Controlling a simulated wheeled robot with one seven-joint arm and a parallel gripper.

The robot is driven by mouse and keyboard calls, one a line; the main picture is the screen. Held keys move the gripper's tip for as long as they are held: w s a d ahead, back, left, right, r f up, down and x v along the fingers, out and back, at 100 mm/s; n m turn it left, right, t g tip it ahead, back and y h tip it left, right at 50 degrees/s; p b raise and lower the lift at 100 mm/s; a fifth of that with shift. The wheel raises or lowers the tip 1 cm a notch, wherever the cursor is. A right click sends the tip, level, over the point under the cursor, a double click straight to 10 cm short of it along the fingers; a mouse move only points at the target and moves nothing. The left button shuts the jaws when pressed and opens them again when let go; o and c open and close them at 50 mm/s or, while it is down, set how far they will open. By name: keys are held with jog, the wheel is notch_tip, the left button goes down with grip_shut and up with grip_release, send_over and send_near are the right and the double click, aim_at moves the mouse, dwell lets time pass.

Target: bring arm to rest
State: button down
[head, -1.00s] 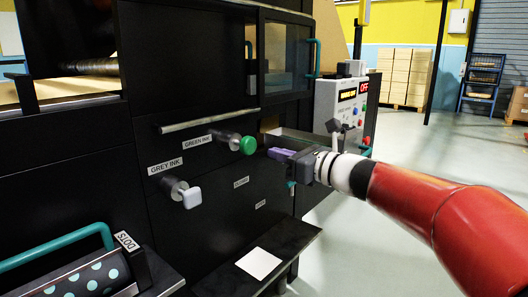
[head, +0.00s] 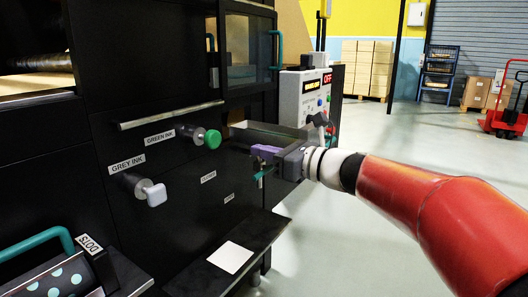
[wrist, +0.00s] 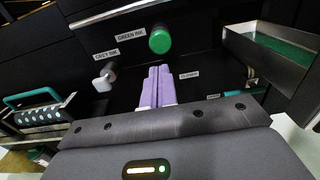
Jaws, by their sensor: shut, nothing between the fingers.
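My gripper (head: 264,155) is at the end of my red arm, in front of the black machine (head: 85,135) in the head view. Its purple fingers (wrist: 157,87) are closed together and empty in the wrist view. The green ink knob (head: 212,139) is to the left of the fingers and a little above them in the head view, apart from them. The grey ink knob (head: 155,194) is farther left and lower. The fingers touch nothing that I can see.
A control box (head: 305,95) with an OFF display stands behind my gripper. A metal tray with green contents (wrist: 275,50) juts out at right in the wrist view. A low shelf (head: 200,270) bears a white card (head: 230,257). The dotted roller (head: 60,283) is at lower left. Open floor lies right.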

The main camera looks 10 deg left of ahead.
jog(key=s+d+f+n+h+p, duration=0.1)
jog(key=s+d+f+n+h, duration=0.4)
jog(key=s+d+f+n, duration=0.1)
jog(key=s+d+f+n+h+p, duration=0.1)
jog(key=s+d+f+n+h, duration=0.4)
jog(key=s+d+n, duration=0.4)
jog(key=s+d+f+n+g+h+p, duration=0.1)
jog(key=s+d+f+n+h+p, duration=0.1)
jog(key=s+d+f+n+h, duration=0.4)
jog(key=s+d+n, duration=0.1)
jog(key=s+d, duration=0.4)
jog(key=shift+s+d+f+h, duration=0.25)
jog(key=shift+d+f+h, duration=0.05)
jog(key=shift+d+f, duration=0.05)
jog(key=shift+r, duration=0.1)
